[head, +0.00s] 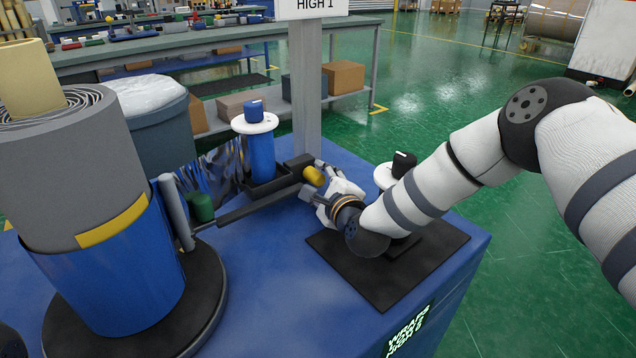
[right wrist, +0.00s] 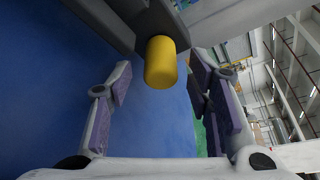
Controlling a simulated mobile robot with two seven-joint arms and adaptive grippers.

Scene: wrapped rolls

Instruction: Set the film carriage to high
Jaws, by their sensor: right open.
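A yellow knob (head: 313,176) sticks out from a dark carriage bracket (head: 297,165) at the foot of a grey upright post (head: 305,95). A sign reading "HIGH 1" (head: 315,6) is at the post's top. My right gripper (head: 322,182) is beside the knob, partly hidden by its own wrist. In the right wrist view, the open fingers (right wrist: 163,85) stand on either side of the yellow knob (right wrist: 160,62), with gaps on both sides. A blue film roll (head: 262,158) with a white disc and blue cap stands left of the post. My left gripper is not seen.
A large grey-wrapped blue drum (head: 110,270) stands on a black turntable (head: 207,290) at left. A dark arm (head: 255,207) runs from it to the bracket. A black mat (head: 400,275) lies under my right arm. A workbench (head: 190,45) is behind.

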